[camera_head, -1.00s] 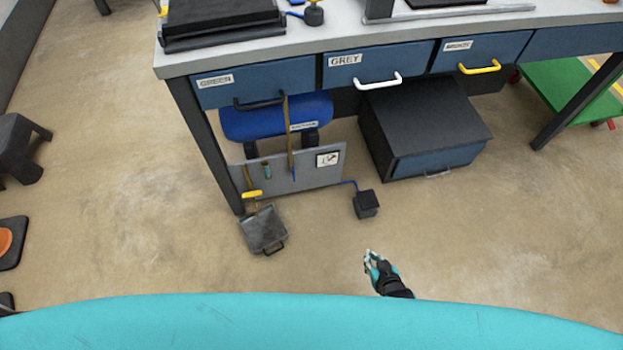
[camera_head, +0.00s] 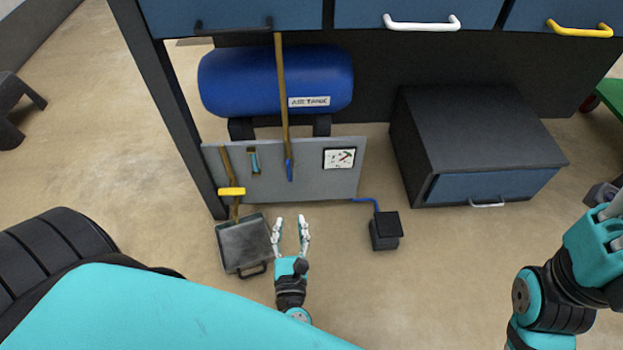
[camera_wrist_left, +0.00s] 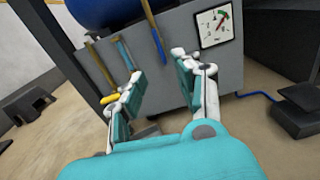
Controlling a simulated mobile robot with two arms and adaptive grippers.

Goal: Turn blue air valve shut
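The blue valve handle (camera_head: 289,170) sits at the lower end of a long brown pipe, in line with it, in front of the grey panel (camera_head: 335,185). It also shows in the left wrist view (camera_wrist_left: 157,45), just beyond the fingertips. My left gripper (camera_head: 290,226) is open and empty, below the panel and apart from the handle. The left wrist view shows its spread fingers (camera_wrist_left: 157,66). My right arm (camera_head: 545,290) is at the right; its fingers are not visible.
A yellow handle (camera_head: 231,191) lies crosswise on the left pipe, with a teal handle (camera_head: 254,162) beside it. The blue air tank (camera_head: 240,80) is above. A gauge (camera_head: 339,158) is at right. A grey pan (camera_head: 243,240) and black pedal (camera_head: 386,230) stand on the floor.

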